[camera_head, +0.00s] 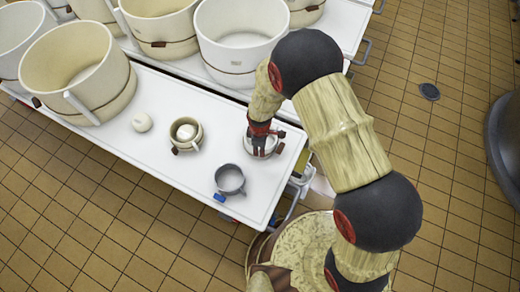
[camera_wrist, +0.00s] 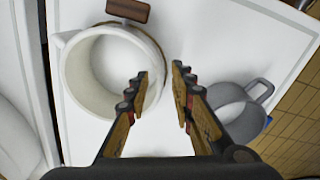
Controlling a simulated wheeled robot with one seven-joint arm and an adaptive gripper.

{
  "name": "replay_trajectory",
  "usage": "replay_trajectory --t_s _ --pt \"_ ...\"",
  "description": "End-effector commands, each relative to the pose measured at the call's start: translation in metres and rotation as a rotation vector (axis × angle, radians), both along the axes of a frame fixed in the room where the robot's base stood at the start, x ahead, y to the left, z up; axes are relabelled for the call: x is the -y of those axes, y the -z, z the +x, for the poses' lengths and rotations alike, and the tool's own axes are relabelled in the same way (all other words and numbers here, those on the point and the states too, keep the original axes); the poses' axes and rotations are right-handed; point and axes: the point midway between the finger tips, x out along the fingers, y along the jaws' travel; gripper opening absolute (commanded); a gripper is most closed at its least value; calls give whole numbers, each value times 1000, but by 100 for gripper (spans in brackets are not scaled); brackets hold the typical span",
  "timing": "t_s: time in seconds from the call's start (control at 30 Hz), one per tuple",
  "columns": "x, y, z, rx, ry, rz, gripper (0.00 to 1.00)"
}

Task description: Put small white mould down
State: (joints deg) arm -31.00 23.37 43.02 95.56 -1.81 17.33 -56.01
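The small white mould (camera_head: 271,148) stands upright on the white table near its right end, partly hidden by my gripper (camera_head: 262,134) in the head view. In the wrist view the white mould (camera_wrist: 78,78) is at the upper left, with a brown tag (camera_wrist: 128,10) on its outer side. My gripper (camera_wrist: 161,78) points down at its right wall. The fingertips are apart, one over the inside and one outside the wall, with a visible gap. My gripper looks open.
A grey mould (camera_head: 230,179) with a blue tag stands near the front edge of the white table (camera_head: 165,98). A small cream mould (camera_head: 177,144) and a white round piece (camera_head: 142,122) lie to the left. Large cream vats (camera_head: 110,88) line the back.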

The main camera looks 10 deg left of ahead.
Motion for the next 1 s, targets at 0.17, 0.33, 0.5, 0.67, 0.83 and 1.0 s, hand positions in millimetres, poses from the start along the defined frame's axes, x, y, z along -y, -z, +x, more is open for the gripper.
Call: replay_trajectory --t_s 0.17,0.33,0.5,0.67,0.83,1.0 --pt "-1 -44 1 4 0 2 24" --pt "-1 -72 -1 2 0 1 24" --pt "-1 -88 -1 1 0 1 24" --pt "0 -91 -1 1 0 1 24" --pt "1 -97 1 6 13 4 24" --pt "19 -157 21 49 150 32 24"
